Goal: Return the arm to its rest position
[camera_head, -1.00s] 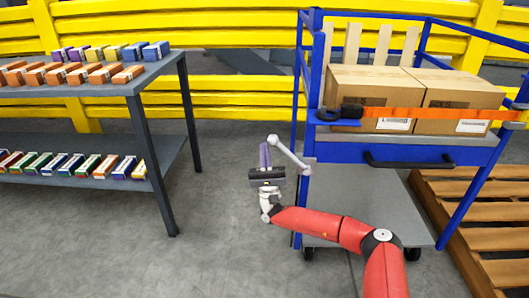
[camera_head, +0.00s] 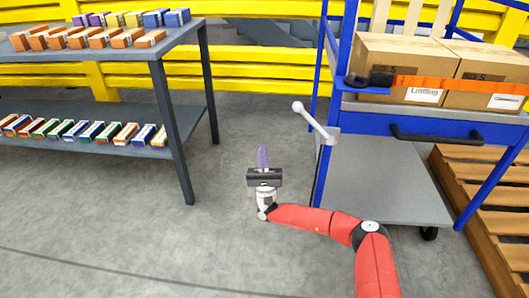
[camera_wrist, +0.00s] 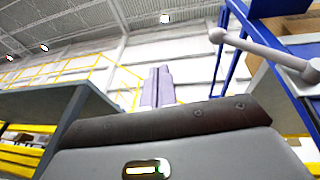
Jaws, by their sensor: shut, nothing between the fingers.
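My gripper (camera_head: 263,158) is at the end of my red arm in the head view, over the open floor between the grey shelf table and the blue cart. Its two pale purple fingers are together and nothing is between them. In the wrist view the shut fingers (camera_wrist: 157,88) point up toward the ceiling area. The gripper is apart from the cart's grey lever with a round knob (camera_head: 313,120), which is to its upper right. The lever also shows at the upper right of the wrist view (camera_wrist: 262,50).
The blue cart (camera_head: 450,125) carries cardboard boxes (camera_head: 405,65) behind an orange strap (camera_head: 460,86). A wooden pallet (camera_head: 485,205) lies to its right. The grey shelf table (camera_head: 185,48) at left holds several small coloured boxes. Bare floor (camera_head: 130,220) lies between and in front.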

